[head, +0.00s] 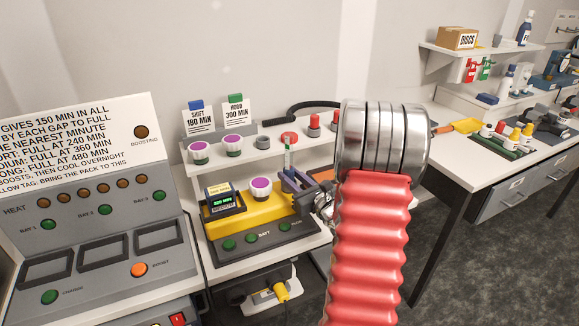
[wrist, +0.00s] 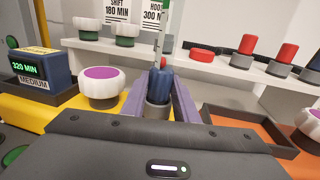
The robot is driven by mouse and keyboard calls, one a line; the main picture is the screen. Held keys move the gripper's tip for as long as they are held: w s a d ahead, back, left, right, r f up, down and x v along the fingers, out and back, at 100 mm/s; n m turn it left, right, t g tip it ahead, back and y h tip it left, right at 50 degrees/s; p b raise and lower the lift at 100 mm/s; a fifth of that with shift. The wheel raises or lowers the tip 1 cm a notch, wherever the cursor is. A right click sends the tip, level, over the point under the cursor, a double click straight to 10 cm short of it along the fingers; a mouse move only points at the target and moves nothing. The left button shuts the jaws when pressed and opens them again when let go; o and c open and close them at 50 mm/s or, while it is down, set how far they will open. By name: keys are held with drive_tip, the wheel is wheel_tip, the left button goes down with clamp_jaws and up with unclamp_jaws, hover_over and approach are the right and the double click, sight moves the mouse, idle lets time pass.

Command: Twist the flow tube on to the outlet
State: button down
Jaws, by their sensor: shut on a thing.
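A slim clear upright tube, which looks like the flow tube (head: 287,152), rises at my gripper (head: 296,184) in the head view. In the wrist view the clear tube (wrist: 159,42) stands above a dark blue part (wrist: 160,82) and a grey round collar (wrist: 158,110). My gripper (wrist: 164,88) has its purple fingers on both sides of this blue and grey piece and is shut on it. I cannot make out the outlet or any thread; the lower end is hidden behind the gripper body.
A yellow tray (head: 230,220) holds a timer block reading 320 MIN (head: 222,200) and a white purple-topped jar (head: 260,188) close left of my gripper. Behind is a white shelf (head: 262,150) with jars and red-topped pieces. An orange tray (wrist: 250,138) lies to the right.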

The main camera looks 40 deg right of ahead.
drive_tip(key=shift+a+m+h, duration=0.1)
drive_tip(key=shift+m+h, duration=0.2)
drive_tip(key=shift+h, duration=0.2)
drive_tip(key=shift+a+f+m+h, duration=0.1)
drive_tip(key=shift+m+h, duration=0.5)
drive_tip(key=shift+h, duration=0.3)
drive_tip(key=shift+m+g+h, duration=0.5)
drive_tip(key=shift+h, duration=0.2)
drive_tip(key=shift+f, duration=0.1)
drive_tip(key=c, duration=1.3)
unclamp_jaws()
drive_tip(key=shift+c, duration=0.2)
